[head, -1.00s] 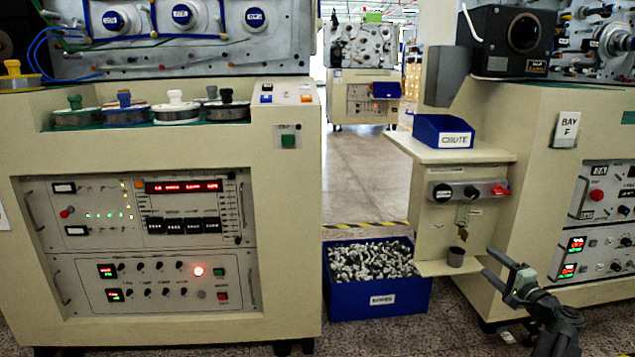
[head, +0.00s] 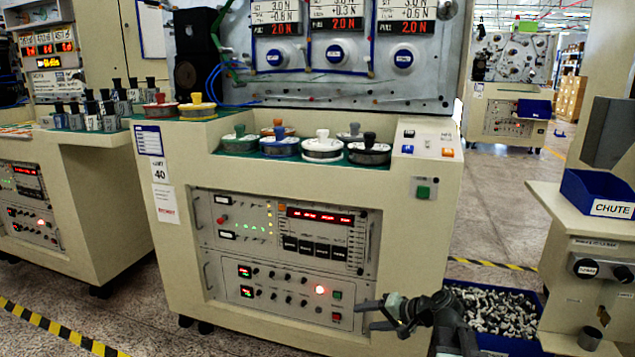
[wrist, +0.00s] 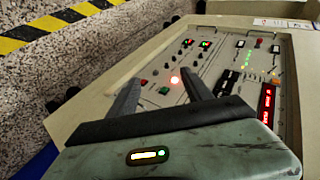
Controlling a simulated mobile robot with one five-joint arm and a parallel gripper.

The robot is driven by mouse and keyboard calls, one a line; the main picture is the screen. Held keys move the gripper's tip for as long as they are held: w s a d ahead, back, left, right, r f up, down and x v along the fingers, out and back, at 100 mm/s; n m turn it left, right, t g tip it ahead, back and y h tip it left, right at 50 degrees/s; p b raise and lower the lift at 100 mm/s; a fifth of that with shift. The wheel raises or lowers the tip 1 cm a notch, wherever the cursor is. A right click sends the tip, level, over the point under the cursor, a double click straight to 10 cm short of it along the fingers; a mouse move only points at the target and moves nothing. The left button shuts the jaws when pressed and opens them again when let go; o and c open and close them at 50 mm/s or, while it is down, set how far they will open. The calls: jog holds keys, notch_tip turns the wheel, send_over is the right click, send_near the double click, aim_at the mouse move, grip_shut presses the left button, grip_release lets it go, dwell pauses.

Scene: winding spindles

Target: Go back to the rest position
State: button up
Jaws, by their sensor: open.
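My gripper (head: 374,315) is open and empty in the head view, at the lower right of the middle machine. It is in front of the machine's lower panel, near its right edge. In the wrist view the two dark fingers of my gripper (wrist: 163,95) stand apart with nothing between them. Beyond them is the control panel (wrist: 185,65) with a lit red lamp. The same control panel (head: 285,250) shows in the head view.
Several spools, one with a white knob (head: 322,146), stand on the machine's ledge. A blue CHUTE bin (head: 600,192) sits on the shelf at right. A blue crate of bobbins (head: 500,310) is on the floor behind my arm. Striped tape (head: 62,335) crosses open floor at left.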

jog(key=s+a+f+n+g+h+p, duration=0.1)
jog(key=s+a+f+n+g+h, duration=0.15)
jog(key=s+a, duration=0.2)
jog(key=s+a+f+n+g+h+p, duration=0.2)
jog(key=s+a+g, duration=0.1)
jog(key=s, duration=0.2)
jog(key=s+d+g+h+p, duration=0.2)
jog(key=s+d+h, duration=0.25)
jog(key=d, duration=0.45)
notch_tip(320, 180, up, 36)
jog(key=p, duration=3.5)
jog(key=shift+a+y, duration=0.4)
jog(key=shift+r+t, duration=0.1)
jog(key=shift+t, duration=0.15)
